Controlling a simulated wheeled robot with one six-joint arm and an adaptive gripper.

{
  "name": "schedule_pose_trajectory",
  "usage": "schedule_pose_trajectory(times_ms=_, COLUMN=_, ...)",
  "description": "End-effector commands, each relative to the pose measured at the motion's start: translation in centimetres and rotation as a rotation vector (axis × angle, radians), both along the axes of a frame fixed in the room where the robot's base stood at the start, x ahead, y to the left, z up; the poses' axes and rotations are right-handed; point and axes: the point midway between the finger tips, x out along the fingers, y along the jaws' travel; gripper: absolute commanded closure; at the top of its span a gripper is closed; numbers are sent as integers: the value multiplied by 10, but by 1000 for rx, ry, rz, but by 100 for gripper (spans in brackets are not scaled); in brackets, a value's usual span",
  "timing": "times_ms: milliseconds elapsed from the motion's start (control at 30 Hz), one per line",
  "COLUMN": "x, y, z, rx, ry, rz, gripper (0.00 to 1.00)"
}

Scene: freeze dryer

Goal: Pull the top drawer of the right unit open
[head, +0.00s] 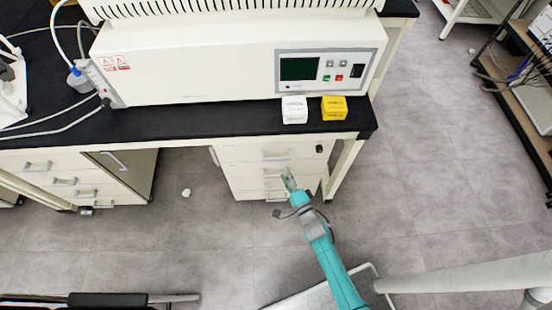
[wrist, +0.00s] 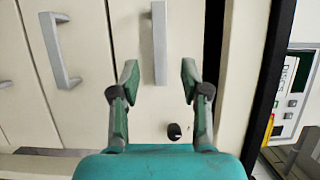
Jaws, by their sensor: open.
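The right unit (head: 240,178) is a white drawer cabinet under the black bench. Its top drawer (head: 240,152) has a grey bar handle (head: 276,155) and a dark round lock, and looks shut. In the wrist view, turned sideways, this handle (wrist: 159,43) runs up and down, with the lock (wrist: 174,131) below it. My gripper (head: 287,176) is in front of the unit, low and right of the top handle in the head view. In the wrist view my open gripper (wrist: 159,75) has one finger on each side of the handle's lower end, apparently not touching it.
Lower drawers with handles (wrist: 60,50) sit beside the top one in the wrist view. A white box (head: 294,110) and a yellow box (head: 334,108) stand on the bench (head: 200,121) above. The floor (head: 200,240) before the unit is mostly clear.

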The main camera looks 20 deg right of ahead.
Motion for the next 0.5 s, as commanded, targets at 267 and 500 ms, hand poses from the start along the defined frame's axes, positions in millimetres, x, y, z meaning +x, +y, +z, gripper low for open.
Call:
schedule_pose_trajectory(times_ms=267, x=50, y=4, z=1, rx=-2, ry=-2, rz=1, gripper=54)
schedule_pose_trajectory(times_ms=500, x=73, y=6, z=0, rx=-2, ry=0, rz=1, gripper=54)
